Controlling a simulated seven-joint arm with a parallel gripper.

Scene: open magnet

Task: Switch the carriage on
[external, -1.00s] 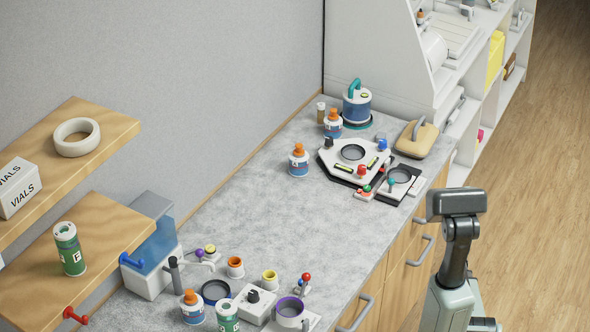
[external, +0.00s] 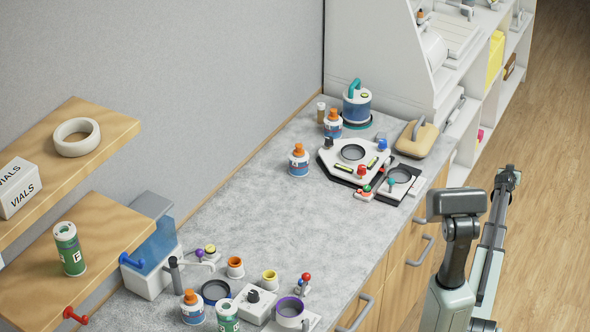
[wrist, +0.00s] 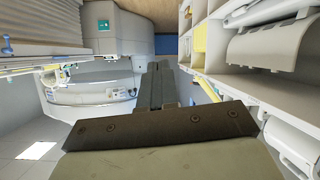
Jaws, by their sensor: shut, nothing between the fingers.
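I cannot tell for sure which thing is the carriage. A white angular device (external: 337,168) with a dark ring, a red knob and a blue knob sits at the far end of the counter. A small white unit with a dark round well (external: 399,175) and a teal knob adjoins it. My gripper (external: 508,174) is over the wooden floor, right of the counter and well apart from these devices. In the wrist view my gripper (wrist: 164,70) is shut and empty, pointing toward a large white machine (wrist: 90,93). No counter device is recognisable there.
The grey counter (external: 250,210) is clear in its middle. Several ringed parts, knobs and bottles crowd its near end. Wooden shelves (external: 110,212) are at left. A white shelf unit (external: 385,60) stands at the back, and shelving (wrist: 228,60) is close on the right in the wrist view.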

